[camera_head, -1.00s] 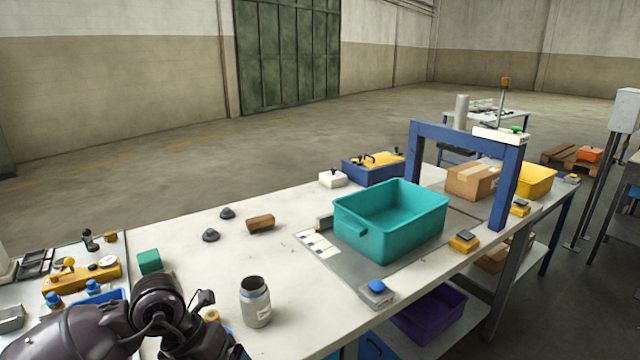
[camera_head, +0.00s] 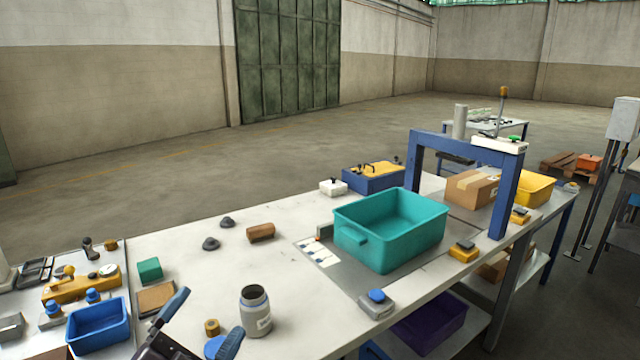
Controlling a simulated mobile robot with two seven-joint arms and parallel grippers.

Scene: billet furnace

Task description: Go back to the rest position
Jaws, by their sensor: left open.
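My left gripper (camera_head: 207,314) shows at the bottom of the head view, over the near part of the white worktable (camera_head: 190,258). Its two blue-tipped fingers are spread apart and nothing is between them that I can tell is held. A small brass-coloured cylinder (camera_head: 212,327) and a round blue thing (camera_head: 216,346) show near the fingers. A grey open-topped jar (camera_head: 255,310) stands upright just right of the gripper. My right gripper is not in view.
A teal bin (camera_head: 390,235) stands at the blue gate frame (camera_head: 505,190), with a cardboard box (camera_head: 470,188) beyond it. A blue tray (camera_head: 98,325), green block (camera_head: 149,269) and yellow fixture (camera_head: 82,284) lie left. The table's middle is fairly clear.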

